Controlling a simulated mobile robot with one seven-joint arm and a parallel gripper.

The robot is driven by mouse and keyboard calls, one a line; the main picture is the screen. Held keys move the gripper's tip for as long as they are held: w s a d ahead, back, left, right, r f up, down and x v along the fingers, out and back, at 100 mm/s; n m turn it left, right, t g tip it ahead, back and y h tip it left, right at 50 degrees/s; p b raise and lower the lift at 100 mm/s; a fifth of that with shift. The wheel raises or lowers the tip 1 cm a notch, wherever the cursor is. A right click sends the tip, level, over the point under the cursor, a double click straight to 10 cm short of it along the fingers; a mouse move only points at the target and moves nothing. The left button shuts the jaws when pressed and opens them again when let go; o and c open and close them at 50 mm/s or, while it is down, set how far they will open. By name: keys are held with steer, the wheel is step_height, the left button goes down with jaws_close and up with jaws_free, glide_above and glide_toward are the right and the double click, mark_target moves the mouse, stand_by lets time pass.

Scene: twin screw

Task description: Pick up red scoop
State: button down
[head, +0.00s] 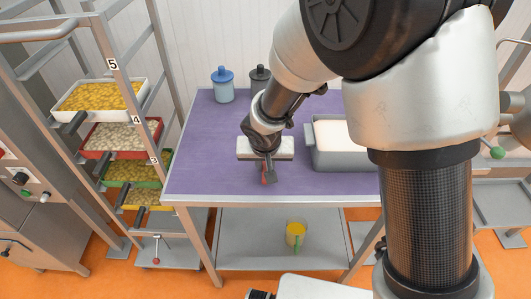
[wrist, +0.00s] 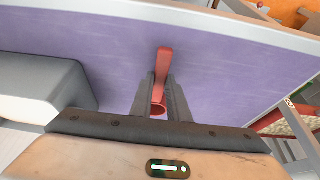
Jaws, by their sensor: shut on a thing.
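The red scoop (wrist: 164,62) is between the two dark fingers of my gripper (wrist: 161,88) in the wrist view. Its handle sticks out past the fingertips, and a rounded red part shows lower down between the fingers. In the head view a small bit of the red scoop (head: 263,178) shows beside my gripper (head: 268,174), near the front edge of the purple table top (head: 210,170). The gripper is shut on the scoop. Much of the scoop is hidden by the fingers, and I cannot tell whether it touches the table.
A grey bin with white contents (head: 312,158) stands right of my gripper. A blue-lidded jar (head: 222,88) and a dark jar (head: 260,78) stand at the back. A rack with filled trays (head: 120,137) is on the left. A yellow cup (head: 295,235) is on the lower shelf.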

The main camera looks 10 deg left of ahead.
mark_target(266, 168)
step_height(266, 168, up, 10)
steer(key=p, duration=0.1)
stand_by(0.4)
steer(key=shift+d, duration=0.1)
stand_by(0.4)
